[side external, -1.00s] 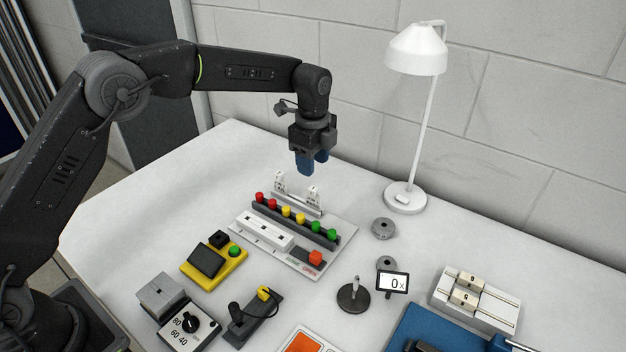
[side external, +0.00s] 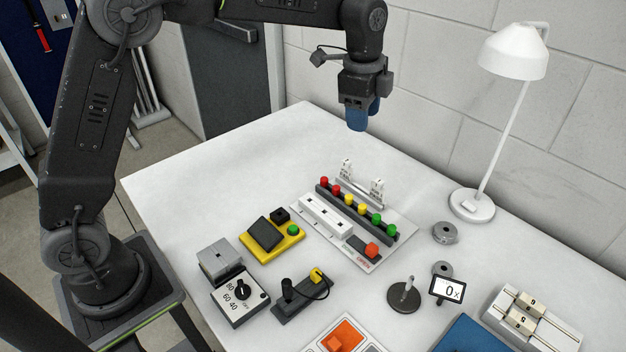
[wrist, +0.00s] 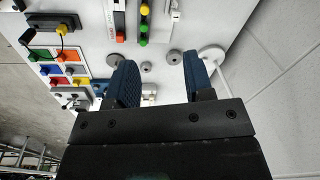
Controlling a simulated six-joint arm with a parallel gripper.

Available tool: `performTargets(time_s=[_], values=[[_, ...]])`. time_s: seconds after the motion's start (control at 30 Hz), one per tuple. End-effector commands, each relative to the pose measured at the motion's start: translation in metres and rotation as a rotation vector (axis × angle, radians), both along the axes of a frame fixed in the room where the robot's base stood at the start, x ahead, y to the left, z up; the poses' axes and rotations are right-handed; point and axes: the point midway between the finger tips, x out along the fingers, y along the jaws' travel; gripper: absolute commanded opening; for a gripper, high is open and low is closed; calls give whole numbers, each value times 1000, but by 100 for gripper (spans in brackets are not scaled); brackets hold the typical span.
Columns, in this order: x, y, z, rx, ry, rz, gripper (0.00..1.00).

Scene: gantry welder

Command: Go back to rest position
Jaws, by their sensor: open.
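My gripper (side external: 361,116) hangs in the air above the far part of the white table (side external: 240,150), with its blue fingers pointing down. It is behind and above the board with the coloured pegs, and touches nothing. In the wrist view my gripper (wrist: 158,80) shows two blue fingers spread apart with nothing held between them. The table and its devices lie below, beyond the fingertips.
A white lamp (side external: 513,55) stands right of my gripper near the wall. The far left tabletop is clear.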

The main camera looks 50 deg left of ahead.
Motion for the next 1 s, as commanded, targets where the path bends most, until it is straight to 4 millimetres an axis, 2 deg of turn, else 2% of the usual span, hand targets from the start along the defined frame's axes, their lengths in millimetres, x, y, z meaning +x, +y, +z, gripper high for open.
performTargets(time_s=[0.03, 0.2, 0.4, 0.6, 0.7, 0.83, 1.0], values=[[-18, 7, 17, -10, -28, 74, 48], [-78, 25, 50, -58, -105, 332, 48], [-154, 42, 64, -137, -193, 633, 48], [-227, 54, 52, -236, -270, 922, 48], [-255, 58, 39, -285, -299, 1043, 48], [-278, 60, 25, -332, -322, 1148, 48], [-288, 62, 17, -356, -333, 1204, 48]])
